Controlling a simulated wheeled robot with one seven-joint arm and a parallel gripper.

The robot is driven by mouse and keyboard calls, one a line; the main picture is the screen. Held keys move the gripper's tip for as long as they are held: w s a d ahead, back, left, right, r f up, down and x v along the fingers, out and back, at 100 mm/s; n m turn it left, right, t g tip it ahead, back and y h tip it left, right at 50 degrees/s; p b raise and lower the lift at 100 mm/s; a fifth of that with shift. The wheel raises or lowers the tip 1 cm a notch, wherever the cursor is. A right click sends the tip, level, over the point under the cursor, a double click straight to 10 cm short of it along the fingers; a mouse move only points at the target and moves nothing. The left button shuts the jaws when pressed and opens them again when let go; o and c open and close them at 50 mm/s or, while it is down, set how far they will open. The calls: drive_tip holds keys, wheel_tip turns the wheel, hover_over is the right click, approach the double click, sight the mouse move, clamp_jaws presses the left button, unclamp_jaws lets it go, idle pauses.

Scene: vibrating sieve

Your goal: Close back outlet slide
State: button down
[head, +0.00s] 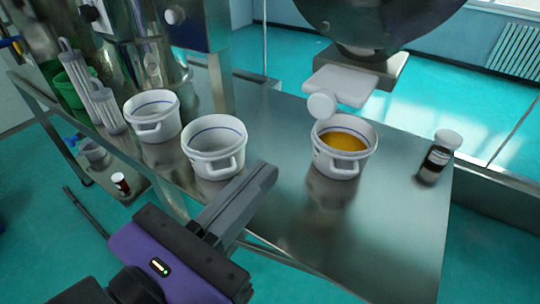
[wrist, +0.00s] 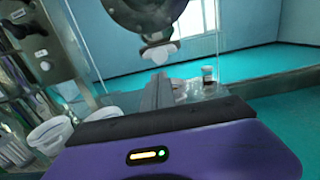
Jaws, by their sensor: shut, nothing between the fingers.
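A white slide plate (head: 342,86) with a round white knob (head: 321,106) sticks out from under the metal outlet of a large rounded vessel (head: 385,20). A white bucket (head: 325,160) holding orange-yellow material stands below the knob. In the wrist view the white slide (wrist: 160,54) shows under the vessel, beyond my fingers. My gripper (head: 266,176) is shut and empty, over the near part of the steel table, left of and nearer than the slide. It shows in the wrist view (wrist: 157,84) pointing toward the outlet. I cannot tell how far the slide is pulled out.
Two empty white buckets (head: 215,147) (head: 153,116) stand left on the steel table (head: 385,235). A dark-labelled jar (head: 439,156) stands at the right. Clear tubes (head: 105,108) and a green container (head: 75,87) are at far left. The table's front right is clear.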

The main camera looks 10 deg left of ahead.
sight(331, 99)
drive_tip(key=p+x, duration=0.3)
drive_tip(key=x, duration=0.9)
drive_tip(key=shift+w+d+r, duration=0.1)
drive_tip(key=shift+w, duration=0.1)
drive_tip(key=x, duration=0.6)
drive_tip(key=shift+w+d, duration=0.15)
drive_tip(key=shift+w, duration=0.1)
drive_tip(key=shift+w+d, duration=0.1)
